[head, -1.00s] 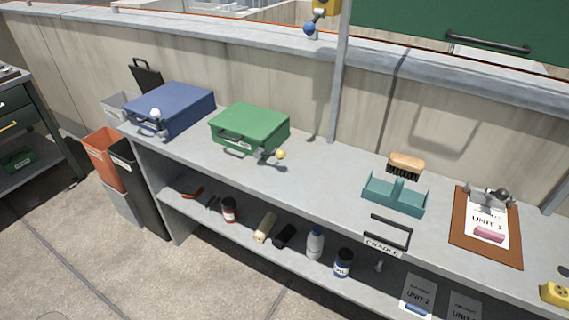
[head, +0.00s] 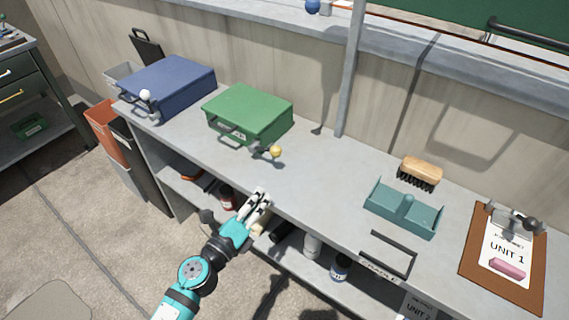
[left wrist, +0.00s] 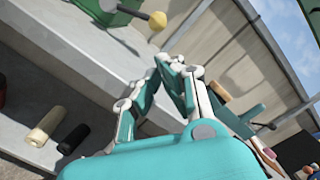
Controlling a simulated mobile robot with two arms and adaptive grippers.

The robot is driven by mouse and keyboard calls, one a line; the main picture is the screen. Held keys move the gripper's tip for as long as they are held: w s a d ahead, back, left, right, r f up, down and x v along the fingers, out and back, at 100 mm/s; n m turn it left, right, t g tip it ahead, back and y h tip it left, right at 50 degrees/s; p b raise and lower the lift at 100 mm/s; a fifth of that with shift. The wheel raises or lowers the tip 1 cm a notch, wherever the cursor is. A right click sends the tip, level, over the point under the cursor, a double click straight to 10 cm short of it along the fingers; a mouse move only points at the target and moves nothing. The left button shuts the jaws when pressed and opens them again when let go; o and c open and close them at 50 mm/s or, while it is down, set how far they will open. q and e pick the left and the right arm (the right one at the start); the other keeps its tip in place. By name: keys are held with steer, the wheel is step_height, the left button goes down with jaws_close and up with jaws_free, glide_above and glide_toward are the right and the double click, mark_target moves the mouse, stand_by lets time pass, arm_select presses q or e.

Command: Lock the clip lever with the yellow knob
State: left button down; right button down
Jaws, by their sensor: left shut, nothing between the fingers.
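The yellow knob (head: 276,152) sits on the end of the clip lever (head: 262,150) at the front right of the green case (head: 250,115). The lever sticks out from the case's front. In the left wrist view the yellow knob (left wrist: 157,20) shows at the top, with the green case (left wrist: 98,10) at its left. My left gripper (head: 264,193) is shut and empty at the bench's front edge, below and apart from the knob. It also shows in the left wrist view (left wrist: 167,62). My right gripper is in neither view.
A blue case (head: 168,86) with a white knob (head: 145,95) stands left of the green case. A teal caddy (head: 404,212), a brush (head: 420,172) and a clipboard (head: 475,262) are at the right. Bottles stand on the shelf below. The bench between case and caddy is clear.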

mark_target(274, 151)
arm_select(q)
steer(key=x, duration=1)
steer(key=shift+r+p, duration=0.2)
steer(key=shift+p, duration=0.1)
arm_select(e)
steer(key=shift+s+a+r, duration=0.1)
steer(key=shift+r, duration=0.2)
